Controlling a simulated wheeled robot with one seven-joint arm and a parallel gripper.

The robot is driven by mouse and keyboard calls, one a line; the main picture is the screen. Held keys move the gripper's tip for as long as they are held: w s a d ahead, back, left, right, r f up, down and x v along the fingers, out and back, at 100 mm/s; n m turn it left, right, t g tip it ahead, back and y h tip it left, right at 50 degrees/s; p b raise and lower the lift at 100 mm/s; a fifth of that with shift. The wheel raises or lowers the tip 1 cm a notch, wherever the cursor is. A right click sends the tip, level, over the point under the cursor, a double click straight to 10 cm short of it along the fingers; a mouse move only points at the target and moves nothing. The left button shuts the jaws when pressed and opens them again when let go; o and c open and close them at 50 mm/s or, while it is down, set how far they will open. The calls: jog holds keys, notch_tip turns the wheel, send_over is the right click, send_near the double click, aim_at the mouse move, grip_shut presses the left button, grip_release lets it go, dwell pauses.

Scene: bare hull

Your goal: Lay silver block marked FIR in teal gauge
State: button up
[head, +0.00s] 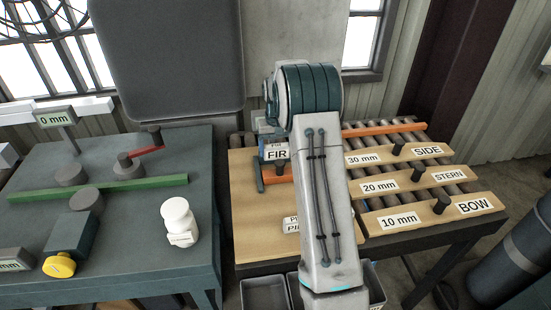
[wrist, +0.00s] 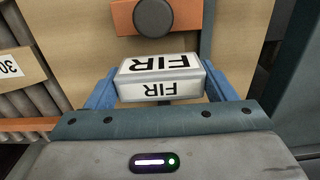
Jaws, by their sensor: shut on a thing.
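The silver block marked FIR (wrist: 160,76) sits between the two blue fingers of my gripper (wrist: 160,88) in the wrist view, its labels upside down there. My gripper is shut on it. In the head view the FIR block (head: 277,153) shows over the wooden board, partly hidden by my arm. Whether it touches the board cannot be told. On the left table stands a dark teal box with a yellow knob (head: 70,238). A 0 mm display (head: 55,117) stands behind, near grey round pads and a green bar (head: 95,200). Which part is the teal gauge is not certain.
A white bottle (head: 179,222) stands at the left table's right side. An orange piece with a dark knob (wrist: 137,15) lies just beyond the block. A second silver block (head: 291,226) lies on the board. Wooden slats marked SIDE, STERN and BOW (head: 425,211) lie on rollers at right.

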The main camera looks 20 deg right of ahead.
aim_at(277, 158)
notch_tip(277, 158, down, 5)
jog(key=shift+r+p, duration=0.2)
jog(key=shift+p, duration=0.25)
jog(key=shift+f+b, duration=0.4)
jog(key=shift+f, duration=0.2)
jog(key=o, duration=1.1)
jog(key=shift+d+r, duration=0.1)
jog(key=shift+d, duration=0.05)
jog(key=shift+o, duration=0.2)
jog(key=shift+a, duration=0.2)
jog(key=shift+r, duration=0.1)
